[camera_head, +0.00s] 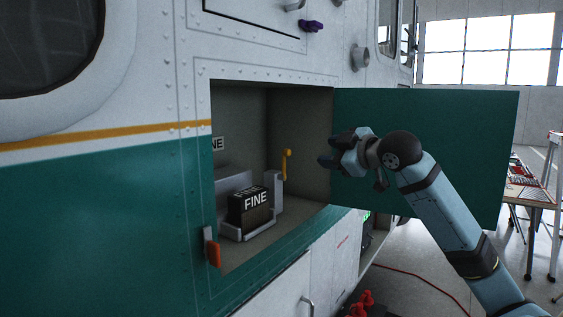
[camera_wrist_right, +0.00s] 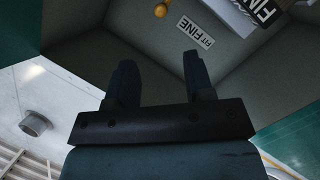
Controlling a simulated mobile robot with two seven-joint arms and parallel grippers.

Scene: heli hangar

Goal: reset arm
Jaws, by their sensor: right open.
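My right arm comes in from the right in the head view. Its gripper (camera_head: 328,152) is in front of the open compartment's right side, near the green door. In the right wrist view the two fingers of the right gripper (camera_wrist_right: 157,75) are spread apart with nothing between them, pointing into the compartment. My left gripper is not in view.
A black box marked FINE (camera_head: 254,209) sits in a grey holder in the compartment, with a yellow-handled lever (camera_head: 287,163) beside it. The green door (camera_head: 450,140) stands open behind my right arm. An orange latch (camera_head: 213,251) is at the opening's lower left. A table (camera_head: 533,196) stands far right.

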